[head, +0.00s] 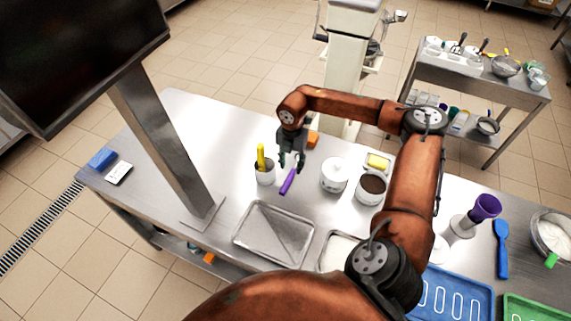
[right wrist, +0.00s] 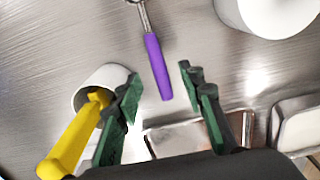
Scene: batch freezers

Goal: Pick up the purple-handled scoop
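The purple-handled scoop (head: 288,182) lies on the steel table, below my right gripper in the head view. In the right wrist view its purple handle (right wrist: 157,66) points toward the gap between the fingers, with a metal shaft running up out of the frame. The scoop's head is cut off there. My right gripper (head: 291,162) is open and empty above the table. Its green-padded fingers (right wrist: 160,92) stand apart on either side of the handle's end, not touching it. My left gripper is not in view.
A white cup (head: 265,176) with a yellow-handled tool (head: 261,156) stands close left of the scoop. White tubs (head: 334,176) stand to the right. A metal tray (head: 273,235) lies in front. A monitor post (head: 163,135) rises at left.

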